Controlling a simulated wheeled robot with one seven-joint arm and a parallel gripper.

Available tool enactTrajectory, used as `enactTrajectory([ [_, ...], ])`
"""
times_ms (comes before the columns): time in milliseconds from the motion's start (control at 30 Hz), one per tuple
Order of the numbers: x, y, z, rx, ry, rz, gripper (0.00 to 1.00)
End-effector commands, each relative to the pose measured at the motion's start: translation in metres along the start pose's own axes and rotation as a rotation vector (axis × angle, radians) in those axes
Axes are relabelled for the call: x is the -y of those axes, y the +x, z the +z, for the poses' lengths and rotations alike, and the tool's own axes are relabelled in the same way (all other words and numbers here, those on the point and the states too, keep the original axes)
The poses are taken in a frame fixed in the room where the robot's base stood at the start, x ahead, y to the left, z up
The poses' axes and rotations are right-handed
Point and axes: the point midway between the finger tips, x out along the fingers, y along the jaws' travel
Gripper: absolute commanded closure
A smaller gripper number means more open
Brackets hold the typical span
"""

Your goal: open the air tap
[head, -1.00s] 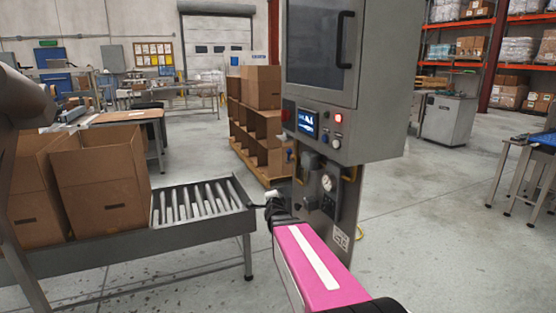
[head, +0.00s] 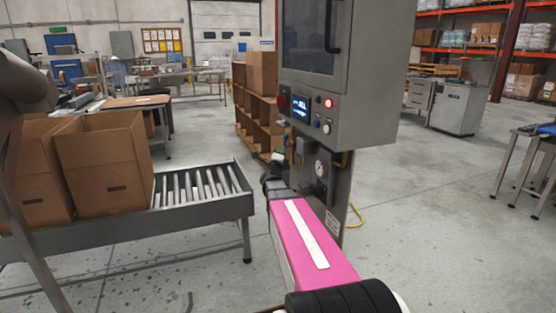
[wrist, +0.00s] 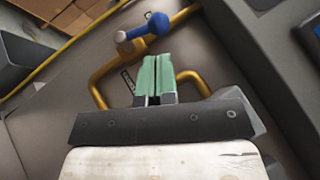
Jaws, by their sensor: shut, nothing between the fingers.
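My gripper (wrist: 156,62) has green fingertips that are shut together and empty. They appear just below the lever in the picture; whether they touch it I cannot tell. In the head view my gripper (head: 266,157) is beside the cabinet column, and the tap shows only as a small blue spot (head: 287,138).
The grey control cabinet (head: 352,75) stands above the tap, with a lit screen and buttons. A gauge (head: 319,168) is on its column. A roller conveyor (head: 210,205) with open cartons (head: 100,165) stands left.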

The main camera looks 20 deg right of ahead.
Motion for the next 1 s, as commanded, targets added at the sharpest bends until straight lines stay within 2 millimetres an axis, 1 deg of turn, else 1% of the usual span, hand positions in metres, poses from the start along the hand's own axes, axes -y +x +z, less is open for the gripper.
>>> enactTrajectory([
  [33, -0.002, 0.013, 0.001, -0.001, 0.0, -0.001, 1.0],
  [200, -0.001, 0.041, 0.001, 0.0, 0.0, -0.001, 1.0],
  [400, -0.001, 0.06, 0.0, 0.001, -0.001, 0.001, 1.0],
  [533, 0.0, 0.065, 0.0, 0.001, -0.001, 0.001, 1.0],
  [867, 0.0, 0.065, 0.001, 0.001, -0.001, 0.001, 1.0],
  [1000, 0.002, 0.073, 0.006, 0.001, -0.001, 0.0, 1.0],
])
